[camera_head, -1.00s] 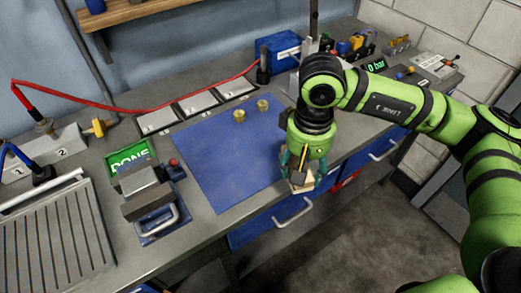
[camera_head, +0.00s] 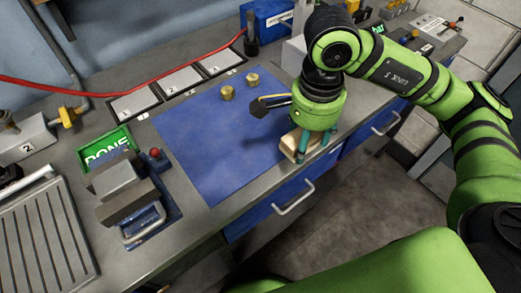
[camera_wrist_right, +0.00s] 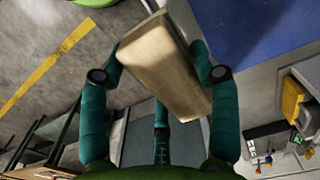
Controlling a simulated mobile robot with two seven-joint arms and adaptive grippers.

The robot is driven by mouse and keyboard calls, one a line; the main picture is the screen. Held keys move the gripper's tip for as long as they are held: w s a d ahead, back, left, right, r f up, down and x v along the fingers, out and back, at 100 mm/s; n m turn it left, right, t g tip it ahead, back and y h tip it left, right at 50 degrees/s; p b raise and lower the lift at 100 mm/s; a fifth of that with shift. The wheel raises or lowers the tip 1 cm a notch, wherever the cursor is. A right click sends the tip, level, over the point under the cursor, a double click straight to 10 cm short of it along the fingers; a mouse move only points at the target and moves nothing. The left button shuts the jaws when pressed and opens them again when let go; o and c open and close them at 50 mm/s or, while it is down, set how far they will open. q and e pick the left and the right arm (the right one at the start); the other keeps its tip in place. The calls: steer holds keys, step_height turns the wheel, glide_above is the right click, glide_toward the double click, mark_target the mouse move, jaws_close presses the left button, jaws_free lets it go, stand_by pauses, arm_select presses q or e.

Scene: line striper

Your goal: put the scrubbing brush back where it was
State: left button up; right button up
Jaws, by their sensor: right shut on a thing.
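The scrubbing brush shows as a pale wooden block (camera_head: 290,145) in the head view. It also fills the upper middle of the right wrist view (camera_wrist_right: 163,65). My right gripper (camera_head: 308,150) points down with its teal fingers shut on the block, one on each side in the wrist view (camera_wrist_right: 160,75). It appears at the front right edge of the blue mat (camera_head: 205,135), near the bench's front edge. I cannot tell the height of the block above the bench. Its bristles are not visible. My left gripper is out of view.
Two brass pieces (camera_head: 240,85) stand on the mat. A vise (camera_head: 125,190) and a green DONE sign (camera_head: 105,148) stand left of it. Grey plates (camera_head: 178,78) line the back. A drawer handle (camera_head: 293,197) juts out below the front edge. The mat's middle is clear.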

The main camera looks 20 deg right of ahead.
steer(key=p, duration=0.3)
glide_above(260, 158)
step_height(260, 158, down, 6)
steer(key=shift+s+r, duration=0.1)
steer(key=shift+r, duration=0.15)
steer(key=shift+f, duration=0.25)
step_height(260, 158, down, 3)
steer(key=shift+f+p, duration=0.1)
steer(key=shift+p, duration=0.9)
steer(key=shift+f, duration=0.25)
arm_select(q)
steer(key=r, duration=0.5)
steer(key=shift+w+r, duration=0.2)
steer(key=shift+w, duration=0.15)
arm_select(e)
steer(key=shift+f, duration=0.1)
steer(key=shift+f+b, duration=0.15)
steer(key=shift+b, duration=0.15)
steer(key=o, duration=1.1)
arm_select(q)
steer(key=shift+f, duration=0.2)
